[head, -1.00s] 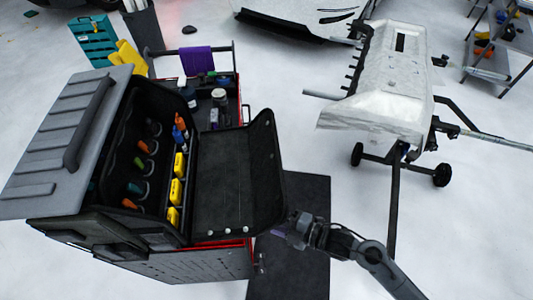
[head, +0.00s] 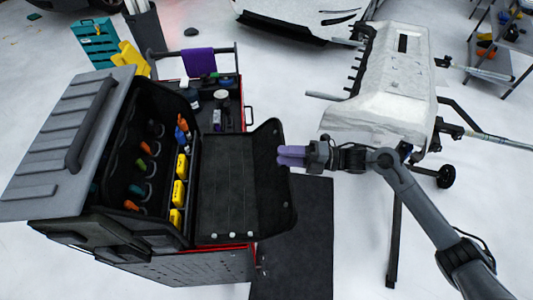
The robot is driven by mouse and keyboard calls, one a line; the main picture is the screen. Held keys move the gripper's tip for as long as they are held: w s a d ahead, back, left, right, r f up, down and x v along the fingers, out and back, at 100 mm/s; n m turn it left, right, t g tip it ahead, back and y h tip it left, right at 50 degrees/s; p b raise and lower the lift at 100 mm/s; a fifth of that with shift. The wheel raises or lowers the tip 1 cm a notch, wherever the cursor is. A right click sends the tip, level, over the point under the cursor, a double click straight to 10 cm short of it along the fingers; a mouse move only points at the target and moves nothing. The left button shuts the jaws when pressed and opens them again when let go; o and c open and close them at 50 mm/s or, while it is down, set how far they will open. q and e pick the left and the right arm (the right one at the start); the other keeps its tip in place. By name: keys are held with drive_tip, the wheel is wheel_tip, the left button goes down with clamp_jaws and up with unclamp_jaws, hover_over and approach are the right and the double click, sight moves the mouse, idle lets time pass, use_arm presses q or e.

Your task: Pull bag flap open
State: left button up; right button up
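The black tool bag (head: 118,165) stands open on a red cart. Its black flap (head: 226,185) lies folded out to the right, with a raised outer lip (head: 270,175) and white studs along its lower edge. My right gripper (head: 284,156), with purple fingers, is beside the upper right edge of the lip. The fingers look close together; whether they touch or pinch the lip cannot be told. My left gripper is not in view.
Tools with orange, green and yellow parts fill the bag. A grey ridged lid (head: 65,140) lies at its left. Bottles (head: 221,98) and a purple cloth (head: 198,62) are behind. A bumper on a stand (head: 385,85) is at right; a dark mat (head: 305,240) lies on the floor.

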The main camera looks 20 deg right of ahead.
drive_tip(key=x, duration=0.4)
drive_tip(key=shift+a, duration=0.3)
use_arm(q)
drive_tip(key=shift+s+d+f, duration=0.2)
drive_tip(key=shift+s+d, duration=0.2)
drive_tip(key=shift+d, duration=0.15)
use_arm(e)
drive_tip(key=shift+a+f, duration=0.1)
drive_tip(key=shift+a, duration=0.05)
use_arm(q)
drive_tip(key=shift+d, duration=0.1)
use_arm(e)
clamp_jaws()
